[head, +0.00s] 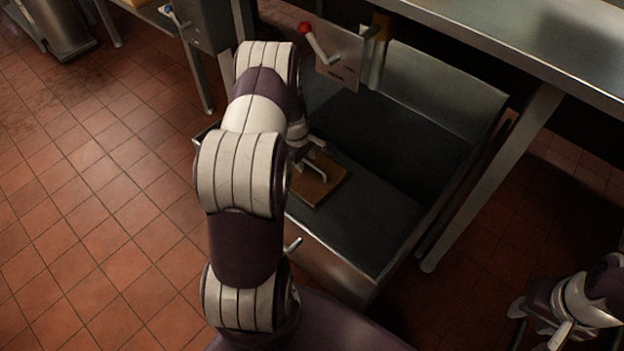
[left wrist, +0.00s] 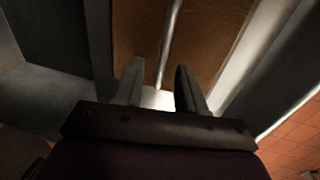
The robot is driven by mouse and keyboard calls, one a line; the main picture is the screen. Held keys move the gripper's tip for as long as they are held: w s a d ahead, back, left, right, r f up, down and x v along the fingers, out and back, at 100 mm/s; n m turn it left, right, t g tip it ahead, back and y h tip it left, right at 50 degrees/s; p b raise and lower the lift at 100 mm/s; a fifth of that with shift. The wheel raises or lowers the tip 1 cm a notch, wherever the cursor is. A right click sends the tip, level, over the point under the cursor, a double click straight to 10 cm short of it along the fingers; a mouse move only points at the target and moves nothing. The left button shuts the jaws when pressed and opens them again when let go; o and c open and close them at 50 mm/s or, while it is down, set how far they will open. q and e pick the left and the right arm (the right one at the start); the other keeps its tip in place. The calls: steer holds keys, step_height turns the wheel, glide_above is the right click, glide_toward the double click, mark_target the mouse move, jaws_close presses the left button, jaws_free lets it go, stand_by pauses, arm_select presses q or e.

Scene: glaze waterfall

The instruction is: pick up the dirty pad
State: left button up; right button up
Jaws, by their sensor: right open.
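The dirty pad (head: 330,187) is a flat brown rectangle lying on the dark floor of an open metal basin. In the left wrist view the brown pad (left wrist: 205,42) fills the upper middle, with a thin grey rod (left wrist: 168,42), apparently its handle, across it. My left gripper (head: 308,160) is low over the pad, partly hidden by my own arm. Its two fingers (left wrist: 160,88) stand apart, with the rod's near end showing between them and no visible grip. My right gripper (head: 534,325) is open and empty at the lower right, away from the basin.
The metal basin (head: 460,195) has raised walls around the pad. A panel with a red-knobbed lever (head: 322,45) stands at its back. A steel counter (head: 550,40) with a leg (head: 490,180) is at the right. The tiled floor (head: 90,230) at left is clear.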

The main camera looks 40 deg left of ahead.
arm_select(q)
steer(key=shift+f, duration=0.1)
jaws_close()
